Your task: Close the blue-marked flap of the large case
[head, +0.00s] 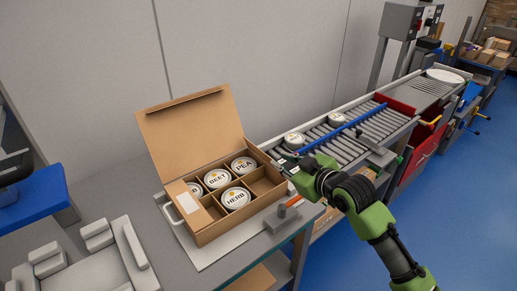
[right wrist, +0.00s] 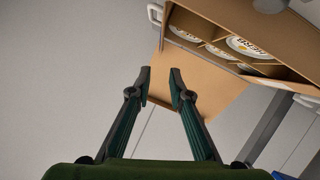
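The large case (head: 222,233) is an open brown cardboard box on the bench, divided into compartments. Tubs marked HERB (head: 236,198), BEET (head: 217,178) and PEA (head: 244,164) sit in it, with another partly hidden at left. A large flap (head: 190,125) stands raised at the back, leaning away from the opening. A smaller cardboard panel (head: 180,197) lies at the left end. I see no blue mark on either. My right gripper (head: 283,164) is at the case's right back corner. The right wrist view shows its fingers (right wrist: 160,73) apart and empty, with brown cardboard (right wrist: 215,92) beyond. My left gripper is out of view.
A roller conveyor (head: 345,145) with two tubs and a blue rail runs off to the back right. A grey fixture (head: 100,262) stands at the front left. An orange-handled clamp (head: 286,211) sits near the case's right side. A wall rises behind the bench.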

